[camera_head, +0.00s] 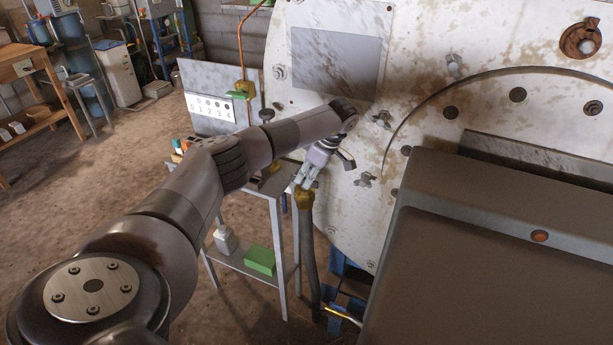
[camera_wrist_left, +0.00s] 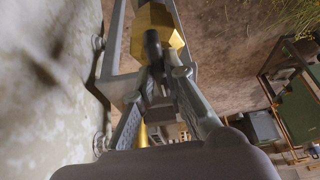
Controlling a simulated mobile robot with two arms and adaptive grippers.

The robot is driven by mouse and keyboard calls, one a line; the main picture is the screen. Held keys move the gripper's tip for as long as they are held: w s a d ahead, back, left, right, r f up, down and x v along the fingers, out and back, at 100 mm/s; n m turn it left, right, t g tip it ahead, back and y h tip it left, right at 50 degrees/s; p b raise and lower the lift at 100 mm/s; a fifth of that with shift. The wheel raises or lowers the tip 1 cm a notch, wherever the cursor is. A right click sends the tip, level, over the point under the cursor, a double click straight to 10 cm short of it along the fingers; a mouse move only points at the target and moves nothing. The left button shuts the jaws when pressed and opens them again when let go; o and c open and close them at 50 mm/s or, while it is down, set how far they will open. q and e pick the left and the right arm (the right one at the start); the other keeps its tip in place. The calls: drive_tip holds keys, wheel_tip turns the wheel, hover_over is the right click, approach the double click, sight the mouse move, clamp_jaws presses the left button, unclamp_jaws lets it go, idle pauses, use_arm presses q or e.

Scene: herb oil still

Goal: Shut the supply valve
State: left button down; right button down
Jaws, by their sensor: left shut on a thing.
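A brass valve (camera_head: 304,199) sits at the top of a thick dark grey pipe, close to the front of the big whitish still (camera_head: 350,130). My left gripper (camera_head: 305,181) reaches down to this valve from above, its fingers right at the brass body. In the left wrist view the brass body (camera_wrist_left: 157,28) lies just beyond the fingertips. The left gripper (camera_wrist_left: 158,78) is shut there on a dark handle (camera_wrist_left: 152,48) in front of the brass. The fingers hide part of the handle, so its angle is hard to tell. My right gripper is in neither view.
A second brass valve (camera_head: 244,88) with a green handle sits on a copper pipe beside a numbered panel (camera_head: 210,107). A grey metal stand (camera_head: 270,190) with a green box (camera_head: 260,260) on its shelf is close left of the pipe. Wing nuts (camera_head: 382,119) stick out from the still.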

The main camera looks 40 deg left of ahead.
use_arm(q)
drive_tip(key=shift+r, duration=0.1)
drive_tip(key=c, duration=1.7)
unclamp_jaws()
drive_tip(key=shift+o, duration=0.2)
drive_tip(key=v, duration=1.2)
